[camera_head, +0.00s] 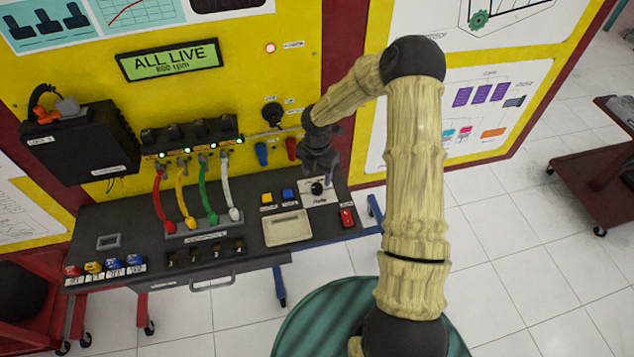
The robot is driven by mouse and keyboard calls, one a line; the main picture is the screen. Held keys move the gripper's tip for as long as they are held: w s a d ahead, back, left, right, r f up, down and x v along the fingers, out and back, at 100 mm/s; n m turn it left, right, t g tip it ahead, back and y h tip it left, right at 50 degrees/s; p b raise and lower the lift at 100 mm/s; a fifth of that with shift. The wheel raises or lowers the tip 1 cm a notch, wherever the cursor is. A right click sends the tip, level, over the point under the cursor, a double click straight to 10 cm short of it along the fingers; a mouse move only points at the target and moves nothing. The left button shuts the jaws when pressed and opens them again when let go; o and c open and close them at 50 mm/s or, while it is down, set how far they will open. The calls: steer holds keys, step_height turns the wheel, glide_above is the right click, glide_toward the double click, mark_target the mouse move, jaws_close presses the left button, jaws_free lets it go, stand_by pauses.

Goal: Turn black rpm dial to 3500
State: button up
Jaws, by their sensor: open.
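The black rpm dial (317,188) sits on a white plate at the right end of the dark bench top. My gripper (319,177) points down right over the dial, with its fingers near the knob. The jaws are open; whether they touch the dial cannot be told from this view. A green display (170,60) on the yellow panel reads "ALL LIVE", with a smaller line under it that seems to read 800 rpm.
Blue (288,195) and yellow (267,198) buttons lie left of the dial, and a red switch (347,217) lies to its right. Red, yellow, green and white cables arch over the bench (130,215) further left. The yellow panel (300,75) stands close behind.

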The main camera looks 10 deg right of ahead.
mark_target(317, 186)
step_height(317, 186, down, 6)
steer(key=shift+r+p, duration=0.2)
steer(key=shift+p, duration=0.25)
steer(key=c, duration=1)
